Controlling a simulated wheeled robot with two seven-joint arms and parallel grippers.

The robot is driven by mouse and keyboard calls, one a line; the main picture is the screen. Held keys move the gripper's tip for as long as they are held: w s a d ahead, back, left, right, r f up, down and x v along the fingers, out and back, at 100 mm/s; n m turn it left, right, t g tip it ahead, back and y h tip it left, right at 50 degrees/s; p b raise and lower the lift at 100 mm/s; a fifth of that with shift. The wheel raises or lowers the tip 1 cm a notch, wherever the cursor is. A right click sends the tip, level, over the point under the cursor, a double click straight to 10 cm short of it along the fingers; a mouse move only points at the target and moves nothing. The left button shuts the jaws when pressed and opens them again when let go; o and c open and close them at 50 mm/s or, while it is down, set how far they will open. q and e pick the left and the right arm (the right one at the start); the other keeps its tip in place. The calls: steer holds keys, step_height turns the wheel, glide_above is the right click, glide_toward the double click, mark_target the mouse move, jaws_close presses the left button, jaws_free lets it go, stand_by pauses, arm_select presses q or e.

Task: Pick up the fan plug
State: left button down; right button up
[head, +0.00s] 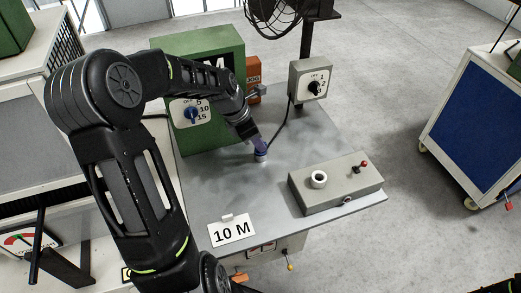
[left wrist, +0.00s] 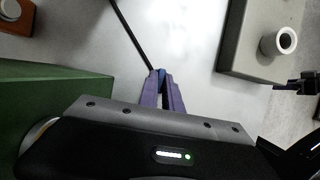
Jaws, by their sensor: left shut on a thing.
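The fan plug (left wrist: 161,73) is a small blue piece at the end of a black cord. My left gripper (left wrist: 162,80) is shut on it, with its purple fingers on either side in the left wrist view. In the head view my left gripper (head: 259,145) points down close above the grey tabletop, between the green box and the fan's switch box. The fingers hide most of the plug. I cannot tell whether it touches the table.
The fan switch box (head: 309,80) stands at the back of the grey table (head: 235,190), under the fan (head: 273,15). A green box (head: 220,58) is behind my left arm. A grey control box (head: 335,184) with a white ring is at right. A "10 M" card (head: 231,231) lies in front.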

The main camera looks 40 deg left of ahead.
arm_select(q)
steer(key=shift+s+f, duration=0.1)
stand_by(0.3)
step_height(320, 180, up, 10)
steer(key=shift+b, duration=0.4)
stand_by(0.5)
